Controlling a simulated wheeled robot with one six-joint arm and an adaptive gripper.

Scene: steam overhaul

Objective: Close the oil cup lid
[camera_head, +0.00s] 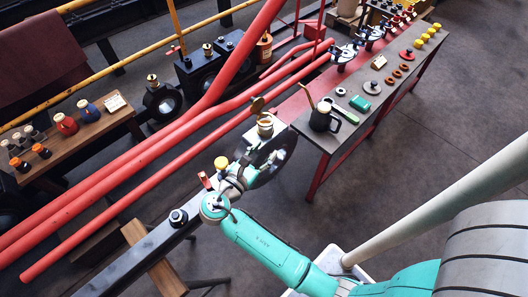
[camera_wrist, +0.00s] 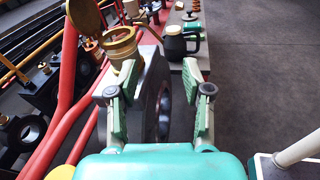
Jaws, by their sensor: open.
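The brass oil cup (camera_head: 265,127) sits on top of the machinery in the middle of the head view. Its round lid (camera_head: 257,104) stands up, open, on the cup's far left side. In the wrist view the cup (camera_wrist: 120,46) is large at upper left, with the raised lid (camera_wrist: 84,14) at the top edge. My gripper (camera_wrist: 162,72) is open and empty. Its left finger is close to the cup in the picture; I cannot tell whether they touch. In the head view my gripper is just below the cup, partly hidden by my arm.
A workbench (camera_head: 349,130) to the right holds a black oil can (camera_head: 322,119), a green block (camera_head: 359,103) and other parts. Red rods (camera_head: 130,172) run diagonally at left. A wooden bench (camera_head: 90,132) with jars stands at far left. Open floor (camera_head: 440,110) lies right.

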